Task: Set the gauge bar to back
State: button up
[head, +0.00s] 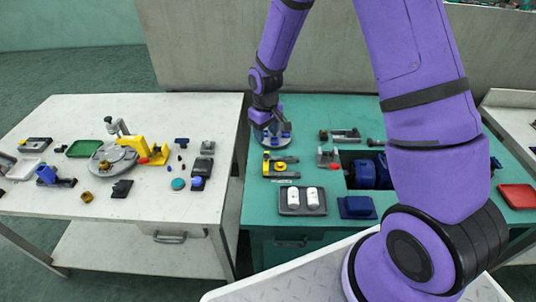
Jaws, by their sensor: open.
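My gripper (266,118) points down at the back left of the green bench, just above or at a grey round plate with blue parts (272,137). It is open; its fingertips are small and partly merge with the blue parts, so I cannot tell whether they touch. I cannot say for sure which fixture is the gauge bar. A grey fixture with a bar (346,134) lies to the right of my gripper. A yellow and grey fixture (281,166) sits in front of it, and a grey and red block (327,158) sits to the front right.
A dark tray (283,206) with two white pieces and a blue block (357,207) stand at the bench front. A blue pump (364,173) sits in a recess, partly behind my arm. A red tray (518,196) is at right. A white table (60,225) at left holds many parts.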

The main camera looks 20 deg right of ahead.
aim_at(266, 154)
notch_tip(266, 154, down, 10)
jog(key=shift+f, duration=0.25)
dwell(0.3)
grip_shut()
